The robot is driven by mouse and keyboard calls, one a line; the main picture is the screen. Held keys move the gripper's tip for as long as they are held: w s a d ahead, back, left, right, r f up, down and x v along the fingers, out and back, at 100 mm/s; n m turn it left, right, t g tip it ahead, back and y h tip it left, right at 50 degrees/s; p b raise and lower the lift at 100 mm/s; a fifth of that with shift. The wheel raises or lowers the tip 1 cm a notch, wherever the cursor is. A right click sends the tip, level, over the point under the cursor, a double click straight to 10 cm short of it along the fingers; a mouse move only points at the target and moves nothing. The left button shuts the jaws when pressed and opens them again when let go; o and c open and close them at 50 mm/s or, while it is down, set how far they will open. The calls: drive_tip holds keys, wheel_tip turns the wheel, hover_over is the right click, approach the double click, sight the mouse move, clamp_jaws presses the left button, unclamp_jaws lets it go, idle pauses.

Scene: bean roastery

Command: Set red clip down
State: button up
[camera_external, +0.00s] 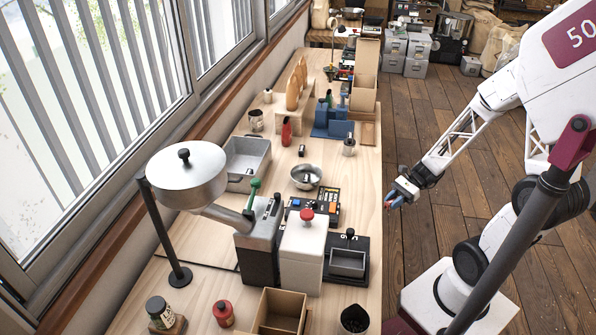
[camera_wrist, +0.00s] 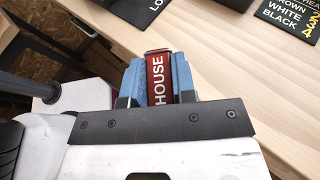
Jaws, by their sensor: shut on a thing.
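My gripper (camera_external: 392,200) hangs over the floor, just off the right edge of the long wooden table in the external view. In the wrist view, the two blue fingers of my gripper (camera_wrist: 157,70) are shut on the red clip (camera_wrist: 157,82). The clip has a dark top edge and white lettering that reads HOUSE. It stands lengthwise between the fingers, and its lower end is hidden by the dark finger mount. In the external view only a tiny bit of red shows at the fingertips.
The wooden table (camera_external: 355,200) holds a black scale with a grey pan (camera_external: 347,262), a keypad panel (camera_external: 325,207), a metal bowl (camera_external: 306,177), a grey bin (camera_external: 246,158) and a roasting machine (camera_external: 188,175). A dark sign (camera_wrist: 290,18) lies on the table. Bare wood shows near the right edge.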

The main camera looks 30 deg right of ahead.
drive_tip(key=shift+s+a+f, duration=0.15)
drive_tip(key=shift+s+a, duration=0.15)
drive_tip(key=shift+s, duration=0.55)
drive_tip(key=shift+s+a+f, duration=0.1)
drive_tip(key=shift+s+a, duration=0.2)
drive_tip(key=shift+s, duration=0.5)
drive_tip(key=shift+w, duration=0.1)
hover_over(357, 205)
drive_tip(key=shift+w+d+f, duration=0.1)
drive_tip(key=shift+f, duration=0.65)
drive_tip(key=shift+f, duration=1.75)
drive_tip(key=shift+f, duration=0.1)
drive_tip(key=o, duration=0.9)
